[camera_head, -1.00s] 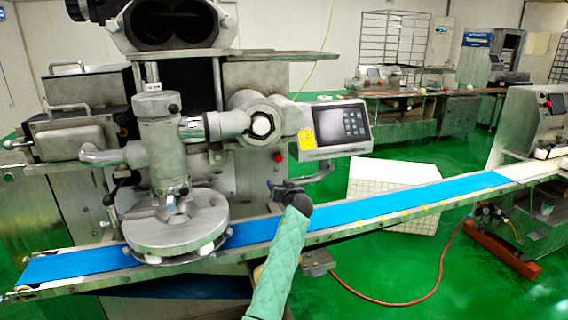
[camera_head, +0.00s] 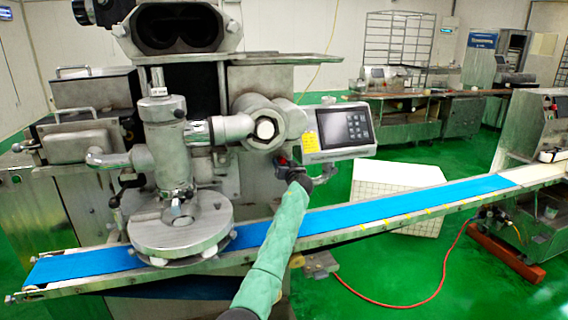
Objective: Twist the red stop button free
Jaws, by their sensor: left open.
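The red stop button (camera_head: 282,161) is a small red spot on the front of the steel encrusting machine (camera_head: 255,190), left of and below the control screen. My left gripper (camera_head: 289,169) is a small dark shape at the end of my green-sleeved arm. It is open and appears right at the button, partly covering it. I cannot tell whether the fingers touch the button or lie around it. My right gripper is not in view.
The control screen (camera_head: 345,128) hangs just right of my left gripper. A blue conveyor belt (camera_head: 395,206) runs below, under my arm. A round steel turntable (camera_head: 180,232) is to the left. A red hose (camera_head: 430,285) lies on the green floor.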

